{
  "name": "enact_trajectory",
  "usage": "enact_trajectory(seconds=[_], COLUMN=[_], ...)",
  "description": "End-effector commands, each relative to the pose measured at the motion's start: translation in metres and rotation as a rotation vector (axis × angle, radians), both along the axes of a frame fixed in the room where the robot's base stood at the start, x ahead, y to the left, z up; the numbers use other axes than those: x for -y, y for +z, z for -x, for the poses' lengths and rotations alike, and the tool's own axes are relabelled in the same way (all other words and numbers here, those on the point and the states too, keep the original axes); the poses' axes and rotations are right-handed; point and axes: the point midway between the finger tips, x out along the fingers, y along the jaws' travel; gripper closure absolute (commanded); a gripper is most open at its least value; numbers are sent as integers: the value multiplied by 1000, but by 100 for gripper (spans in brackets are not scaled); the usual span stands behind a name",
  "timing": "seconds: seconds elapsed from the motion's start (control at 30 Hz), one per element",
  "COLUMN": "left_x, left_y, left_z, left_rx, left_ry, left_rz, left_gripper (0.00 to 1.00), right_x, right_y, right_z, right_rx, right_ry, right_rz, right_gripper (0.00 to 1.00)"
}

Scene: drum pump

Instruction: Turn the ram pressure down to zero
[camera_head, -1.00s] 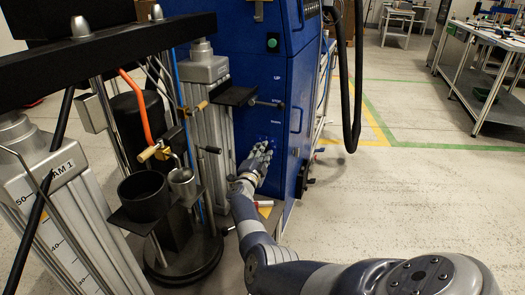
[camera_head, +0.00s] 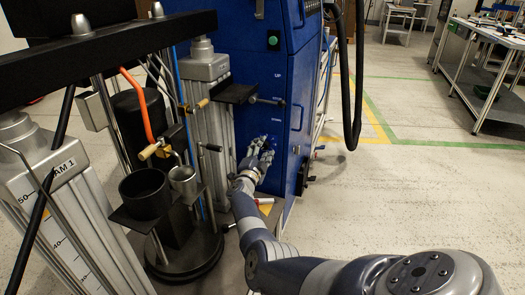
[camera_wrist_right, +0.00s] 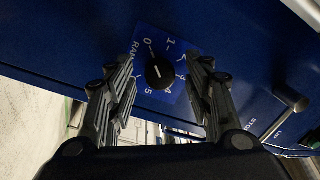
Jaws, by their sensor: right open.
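The ram pressure knob (camera_wrist_right: 159,73) is a round black dial on a blue label plate (camera_wrist_right: 180,53), marked "RAM" with a scale including 0, 1, 4 and 5. I cannot clearly tell which number its pointer faces. My right gripper (camera_wrist_right: 165,66) is open, one finger on each side of the knob; I see no clear contact. In the head view, my right gripper (camera_head: 260,149) is at the lower front of the blue cabinet (camera_head: 262,75) and mostly hides the dial. My left gripper is not in view.
The lever valve labelled UP and DOWN (camera_head: 268,101) is above the gripper. The ram column (camera_head: 208,120) and black cup (camera_head: 145,192) stand left of it. A black hose (camera_head: 352,90) hangs at the cabinet's right. The floor (camera_head: 400,200) to the right is clear.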

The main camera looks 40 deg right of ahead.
Motion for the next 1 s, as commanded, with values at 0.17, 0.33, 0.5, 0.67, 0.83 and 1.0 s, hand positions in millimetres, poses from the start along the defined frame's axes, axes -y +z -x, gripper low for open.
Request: enact_trajectory(seconds=[0.17, 0.33, 0.5, 0.67, 0.83, 1.0], left_x=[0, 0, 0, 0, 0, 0], left_y=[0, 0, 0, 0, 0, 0], left_z=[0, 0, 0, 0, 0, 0], left_rx=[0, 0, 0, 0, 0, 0], left_ry=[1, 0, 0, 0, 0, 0], left_rz=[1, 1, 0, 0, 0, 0], left_gripper=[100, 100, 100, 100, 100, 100], right_x=[-3, -14, -32, -48, -61, -65], right_y=[-1, -2, -4, -4, -5, -5], right_z=[1, 7, 18, 28, 36, 38], right_rx=[1, 2, 1, 0, 0, 0], right_ry=[0, 0, 1, 0, 1, 0], right_rz=[-1, -1, -3, -2, 0, 0], right_gripper=[53, 53, 53, 53, 53, 53])
